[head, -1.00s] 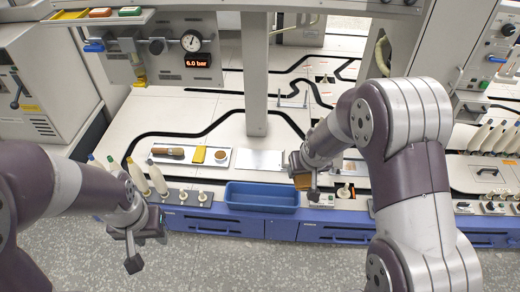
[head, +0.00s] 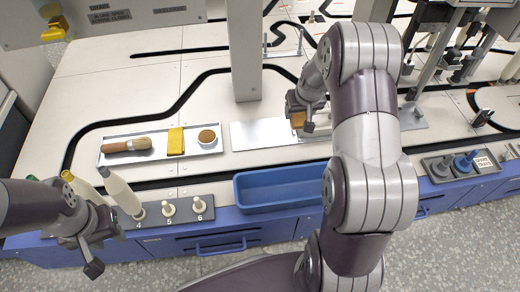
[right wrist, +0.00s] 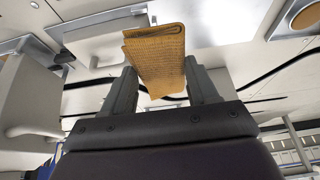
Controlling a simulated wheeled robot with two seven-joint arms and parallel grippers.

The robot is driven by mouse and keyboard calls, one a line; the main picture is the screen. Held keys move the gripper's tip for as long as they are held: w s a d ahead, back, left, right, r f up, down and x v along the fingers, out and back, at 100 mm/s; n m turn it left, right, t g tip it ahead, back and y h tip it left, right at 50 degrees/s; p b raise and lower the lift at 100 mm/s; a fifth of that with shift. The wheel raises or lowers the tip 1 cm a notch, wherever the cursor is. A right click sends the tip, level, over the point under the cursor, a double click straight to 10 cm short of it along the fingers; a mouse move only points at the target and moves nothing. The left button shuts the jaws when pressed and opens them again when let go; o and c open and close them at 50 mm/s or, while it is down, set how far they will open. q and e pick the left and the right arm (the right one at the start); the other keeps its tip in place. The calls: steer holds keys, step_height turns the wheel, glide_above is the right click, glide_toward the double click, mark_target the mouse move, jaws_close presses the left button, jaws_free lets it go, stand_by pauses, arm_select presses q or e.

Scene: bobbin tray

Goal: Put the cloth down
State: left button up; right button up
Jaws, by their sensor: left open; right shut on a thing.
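My right gripper (head: 302,122) is shut on a folded orange-brown cloth (head: 298,119). In the right wrist view the cloth (right wrist: 156,58) stands out between the two fingers, with its folded layers showing at the edge. In the head view the gripper and cloth are over the right part of a flat metal plate (head: 258,134); I cannot tell the gap beneath. My left gripper (head: 92,262) is open and empty at the lower left, in front of the bench by the bobbin posts.
A blue bin (head: 280,203) sits at the bench front. Pale bobbins (head: 122,192) and numbered posts stand at left. A grey column (head: 244,60) rises behind the plate.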

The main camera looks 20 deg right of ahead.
steer(key=b, duration=0.7)
glide_above(261, 134)
steer(key=f, duration=0.7)
steer(key=shift+s+a+f, duration=0.1)
steer(key=shift+s+f, duration=0.2)
steer(key=shift+f, duration=0.1)
step_height(261, 134, down, 4)
steer(key=b, duration=0.4)
steer(key=shift+r+p, duration=0.3)
steer(key=shift+p, duration=0.05)
steer(key=shift+f, duration=0.3)
steer(key=o, duration=1)
steer(key=shift+s, duration=0.15)
steer(key=shift+f, duration=0.15)
